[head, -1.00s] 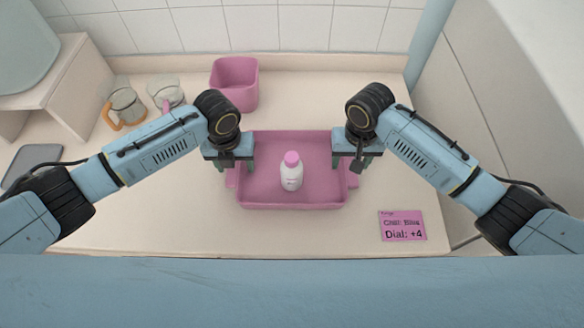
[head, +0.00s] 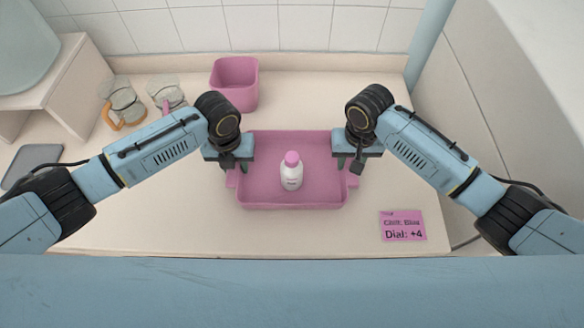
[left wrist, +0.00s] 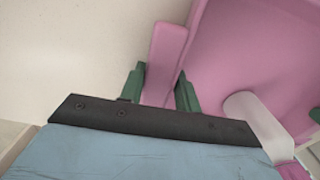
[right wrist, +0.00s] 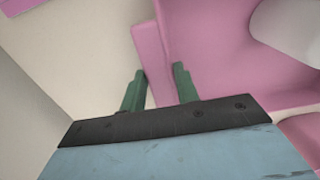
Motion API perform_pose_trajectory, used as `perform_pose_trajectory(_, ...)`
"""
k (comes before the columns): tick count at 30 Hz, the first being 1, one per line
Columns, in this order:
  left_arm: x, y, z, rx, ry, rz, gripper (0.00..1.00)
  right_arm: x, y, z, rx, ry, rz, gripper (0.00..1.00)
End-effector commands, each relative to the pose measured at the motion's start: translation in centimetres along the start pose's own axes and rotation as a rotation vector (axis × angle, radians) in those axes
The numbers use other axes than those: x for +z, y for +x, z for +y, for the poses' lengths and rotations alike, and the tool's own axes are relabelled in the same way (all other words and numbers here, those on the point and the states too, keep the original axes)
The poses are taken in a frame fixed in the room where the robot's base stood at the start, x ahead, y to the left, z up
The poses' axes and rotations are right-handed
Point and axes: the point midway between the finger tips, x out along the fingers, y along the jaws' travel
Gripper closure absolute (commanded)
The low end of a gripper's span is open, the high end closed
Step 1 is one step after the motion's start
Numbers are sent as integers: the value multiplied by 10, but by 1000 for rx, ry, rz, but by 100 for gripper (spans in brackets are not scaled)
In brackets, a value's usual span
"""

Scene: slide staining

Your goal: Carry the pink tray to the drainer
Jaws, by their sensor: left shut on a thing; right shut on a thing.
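The pink tray (head: 262,190) is in the middle of the counter in the head view, with a white bottle (head: 291,178) with a pink cap standing upright in it. My left gripper (head: 231,172) is at the tray's left side; in the left wrist view its green fingers (left wrist: 160,90) are on either side of the tray's pink handle (left wrist: 166,55). My right gripper (head: 354,171) is at the right side; in the right wrist view its fingers (right wrist: 158,88) straddle the other handle (right wrist: 150,55). Both are shut on the tray. I cannot tell whether it is lifted off the counter. No drainer is identifiable.
A pink bin (head: 234,82) stands behind the tray. Two glass jugs (head: 124,104) stand at the back left near a beige stand (head: 75,65). A grey flat pad (head: 32,165) lies at the far left. A pink card (head: 402,225) lies front right. The back right counter is clear.

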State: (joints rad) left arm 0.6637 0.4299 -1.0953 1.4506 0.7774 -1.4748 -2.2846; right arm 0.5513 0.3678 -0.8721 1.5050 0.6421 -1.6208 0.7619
Motion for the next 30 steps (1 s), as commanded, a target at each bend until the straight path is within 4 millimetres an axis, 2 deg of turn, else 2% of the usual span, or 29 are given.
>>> perform_pose_trajectory(8,0,-9,0,0,0,-1,99,0,-9,0,-1,0,1,100)
perform_pose_trajectory(21,0,-46,0,1,0,-1,99,0,-47,-1,-1,-1,1,100)
perform_pose_trajectory(30,0,-50,0,1,0,-1,99,0,-51,-1,-1,-1,1,100)
